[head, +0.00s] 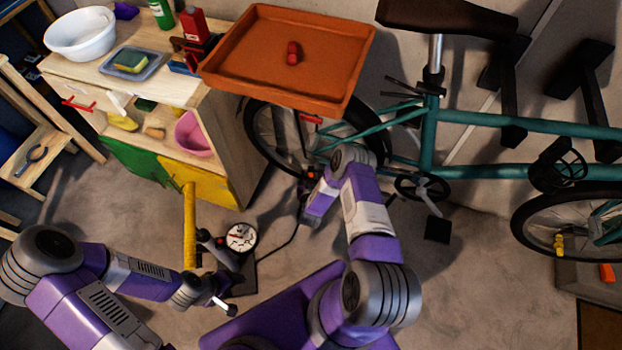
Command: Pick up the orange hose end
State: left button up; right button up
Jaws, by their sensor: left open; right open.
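A floor pump with a yellow upright handle (189,225) and a round white gauge (241,237) stands on the floor left of centre. Its thin black hose (290,237) runs right and up toward the bicycle's rear wheel. A small orange hose end (313,172) shows beside the wheel, close to my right gripper (306,190). The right gripper is open; its fingers are small and dark here, and I cannot tell whether they touch the hose end. My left gripper (222,294) is open, low by the pump's base.
A teal bicycle (430,140) stands along the wall. An orange tray (235,75) with a small red object (293,53) juts out above its rear wheel. A wooden cabinet (235,165) with a white basin (80,36) stands at the left.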

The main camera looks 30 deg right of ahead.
jog(key=shift+c, duration=0.3)
grip_shut()
jog(key=shift+r, duration=0.15)
